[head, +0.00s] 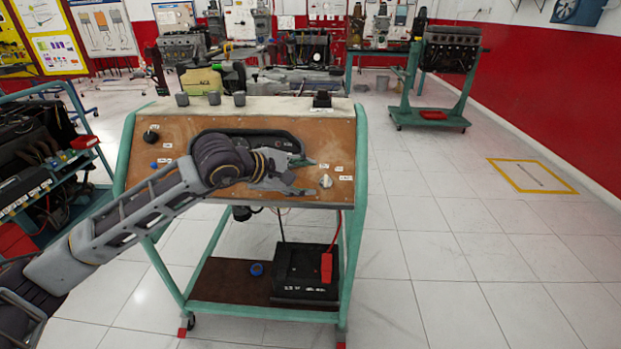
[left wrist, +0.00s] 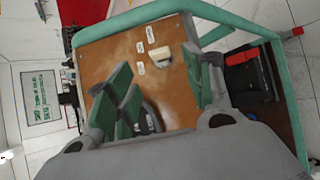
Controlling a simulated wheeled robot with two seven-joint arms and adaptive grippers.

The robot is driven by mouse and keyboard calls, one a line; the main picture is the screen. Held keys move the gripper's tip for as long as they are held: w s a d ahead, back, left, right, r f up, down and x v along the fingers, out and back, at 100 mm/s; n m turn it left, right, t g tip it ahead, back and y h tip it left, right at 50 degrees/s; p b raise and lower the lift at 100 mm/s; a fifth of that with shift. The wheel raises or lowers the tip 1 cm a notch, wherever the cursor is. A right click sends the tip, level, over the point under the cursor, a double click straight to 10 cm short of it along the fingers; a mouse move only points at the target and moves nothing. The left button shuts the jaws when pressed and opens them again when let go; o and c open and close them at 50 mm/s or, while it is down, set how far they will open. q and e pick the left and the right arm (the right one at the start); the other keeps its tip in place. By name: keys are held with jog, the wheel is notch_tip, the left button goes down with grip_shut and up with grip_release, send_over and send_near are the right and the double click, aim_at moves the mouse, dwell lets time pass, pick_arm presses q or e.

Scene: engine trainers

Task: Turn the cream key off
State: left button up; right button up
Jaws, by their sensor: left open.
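The cream key (head: 326,181) sits at the right side of the brown wooden panel (head: 225,194) on the green-framed trainer stand. It also shows in the left wrist view (left wrist: 160,53), near the panel's edge, with small white labels beside it. My left gripper (head: 300,175) is open in front of the panel, just to the left of the key in the head view. In the left wrist view its fingers (left wrist: 160,95) are spread with the key beyond them, apart from it. My left arm hides part of the panel and its dark gauge cluster. My right gripper is in neither view.
A black battery (head: 305,272) with a red part stands on the stand's lower shelf. A black knob (head: 151,136) and a blue button are on the panel's left. A cart (head: 45,170) stands at the left. An engine stand (head: 440,75) is at the back right.

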pick_arm(q)
jog(key=shift+v, duration=1.45)
